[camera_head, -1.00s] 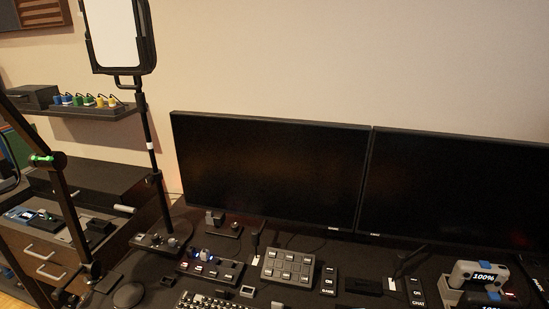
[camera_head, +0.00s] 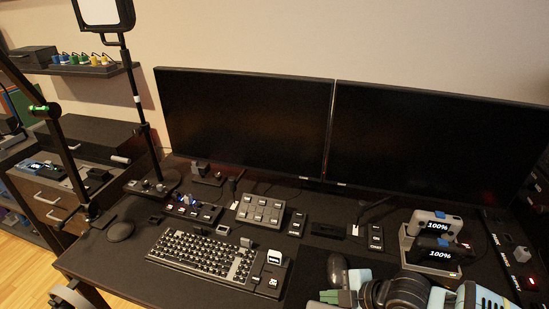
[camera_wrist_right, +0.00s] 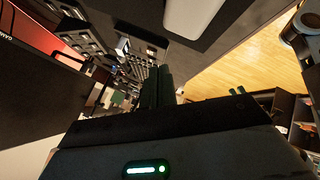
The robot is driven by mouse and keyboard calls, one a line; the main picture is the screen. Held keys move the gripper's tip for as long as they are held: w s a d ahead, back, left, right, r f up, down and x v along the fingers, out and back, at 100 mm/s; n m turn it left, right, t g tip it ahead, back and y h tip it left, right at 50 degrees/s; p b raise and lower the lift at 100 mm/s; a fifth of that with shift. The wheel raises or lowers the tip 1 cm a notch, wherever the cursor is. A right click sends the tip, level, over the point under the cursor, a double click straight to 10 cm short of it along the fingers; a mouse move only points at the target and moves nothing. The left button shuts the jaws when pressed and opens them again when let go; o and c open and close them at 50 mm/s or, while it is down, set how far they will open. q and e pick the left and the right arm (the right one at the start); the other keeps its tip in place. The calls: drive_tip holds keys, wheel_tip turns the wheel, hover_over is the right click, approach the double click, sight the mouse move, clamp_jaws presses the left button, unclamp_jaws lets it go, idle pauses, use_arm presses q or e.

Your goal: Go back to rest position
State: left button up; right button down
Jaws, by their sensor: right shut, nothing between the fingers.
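My right arm (camera_head: 405,291), with teal, white and black parts, reaches in over the lower right of the desk in the head view. My right gripper (camera_wrist_right: 157,88) shows in the wrist view, where its two dark fingers are together with nothing between them. My left gripper does not show in the head view. The desk (camera_head: 112,262) stretches in front of me.
Two dark monitors (camera_head: 243,120) (camera_head: 435,140) stand at the back. A keyboard (camera_head: 203,252), mouse (camera_head: 121,231), button pad (camera_head: 260,210) and a holder with 100% devices (camera_head: 437,240) occupy the desk. A lamp stand (camera_head: 146,130) and boom arm (camera_head: 62,150) rise at the left.

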drive_tip(key=s+a+m, duration=0.5)
drive_tip(key=s, duration=0.4)
drive_tip(key=s+d+f+m+g+h, duration=0.2)
drive_tip(key=s+d+m+h, duration=0.2)
drive_tip(key=s+d+m, duration=0.4)
drive_tip(key=s+d+f+m+g+h, duration=0.1)
drive_tip(key=s+d+f+m+h, duration=0.3)
drive_tip(key=s+d, duration=0.5)
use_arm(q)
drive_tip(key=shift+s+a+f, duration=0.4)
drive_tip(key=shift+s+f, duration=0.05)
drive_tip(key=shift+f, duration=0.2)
use_arm(e)
drive_tip(key=w+a+f+m+t+y, duration=0.1)
drive_tip(key=w+a+f+t+y, duration=0.1)
drive_tip(key=w+a+f+t, duration=0.2)
drive_tip(key=shift+w+a+f+t, duration=0.15)
drive_tip(key=shift+w+f+t, duration=0.75)
drive_tip(key=shift+f+t, duration=1.05)
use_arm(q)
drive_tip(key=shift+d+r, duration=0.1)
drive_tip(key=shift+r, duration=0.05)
use_arm(e)
drive_tip(key=shift+f+g, duration=0.3)
drive_tip(key=shift+g, duration=0.05)
